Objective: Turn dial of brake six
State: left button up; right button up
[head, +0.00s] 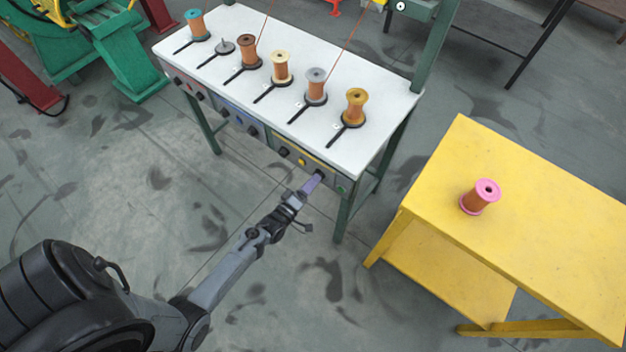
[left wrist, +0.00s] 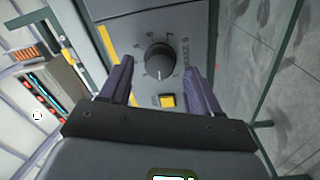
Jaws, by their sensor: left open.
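The dial of brake six (left wrist: 159,60) is a black round knob on a grey panel, with numbers around it and the label "BRAKE 6" beside it. In the left wrist view it lies between and beyond the purple fingers of my left gripper (left wrist: 160,88), which is open. The fingers stand one on each side of the dial, and contact cannot be told. In the head view my left gripper (head: 311,184) reaches the front panel near the right end of the white table (head: 330,130), and the dial is mostly hidden there. My right gripper is not in view.
A yellow table (head: 545,215) with a pink spool (head: 480,197) stands at the right. The floor in front is clear.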

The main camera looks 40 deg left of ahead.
pick_arm(q)
jog(key=s+p, duration=0.1)
jog(key=s, duration=0.8)
jog(key=shift+s+d+f, duration=0.2)
jog(key=shift+d, duration=0.1)
